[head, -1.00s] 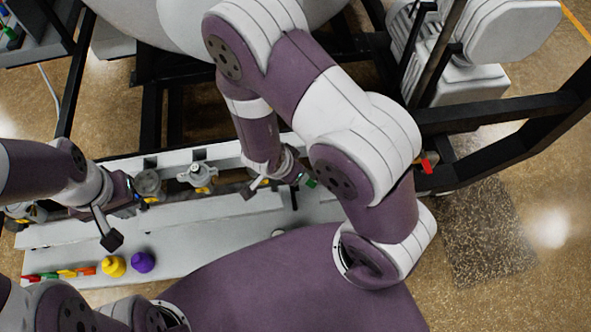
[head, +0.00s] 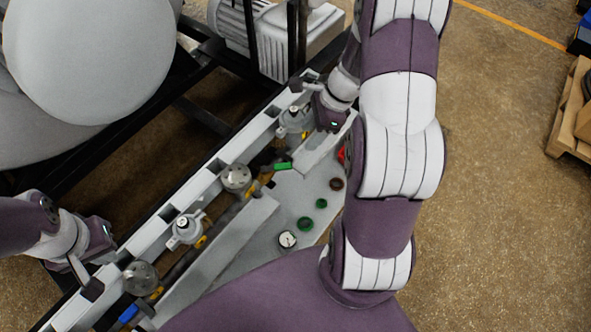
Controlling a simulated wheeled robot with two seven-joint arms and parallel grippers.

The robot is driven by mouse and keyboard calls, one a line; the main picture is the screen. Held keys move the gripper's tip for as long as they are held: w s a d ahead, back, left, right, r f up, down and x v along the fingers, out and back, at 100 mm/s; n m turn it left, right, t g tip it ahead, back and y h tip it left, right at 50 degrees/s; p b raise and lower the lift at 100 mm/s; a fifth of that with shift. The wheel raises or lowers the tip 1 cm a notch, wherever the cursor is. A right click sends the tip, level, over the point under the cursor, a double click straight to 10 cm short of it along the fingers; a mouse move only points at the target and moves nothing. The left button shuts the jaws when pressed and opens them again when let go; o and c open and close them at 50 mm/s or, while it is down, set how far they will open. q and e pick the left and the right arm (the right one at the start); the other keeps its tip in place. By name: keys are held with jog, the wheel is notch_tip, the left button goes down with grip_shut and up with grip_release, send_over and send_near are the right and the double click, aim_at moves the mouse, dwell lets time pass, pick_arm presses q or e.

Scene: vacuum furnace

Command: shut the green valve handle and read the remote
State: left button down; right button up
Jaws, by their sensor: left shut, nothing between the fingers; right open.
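A green valve handle (head: 283,166) sits on the pipe line along the grey rail, near the middle of the head view. My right gripper (head: 305,103) is open above and beyond the handle, near a grey regulator-like fitting (head: 295,119), with no contact with the handle visible. My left gripper (head: 93,285) is shut and empty over the near left end of the rail, well away from the green handle. I cannot pick out a remote. A round white-faced gauge (head: 287,240) lies on the grey panel.
Two green round knobs (head: 305,224) and a brown one (head: 337,184) are on the panel. A red part (head: 341,155) is partly behind my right arm. A blue handle (head: 128,314) is at lower left. A wooden pallet (head: 573,110) stands right; the floor before it is clear.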

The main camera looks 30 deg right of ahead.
aim_at(289, 165)
jog(key=b+x, duration=0.1)
jog(key=x, duration=1.1)
jog(key=shift+w+d+f, duration=0.1)
jog(key=shift+f, duration=0.15)
grip_shut()
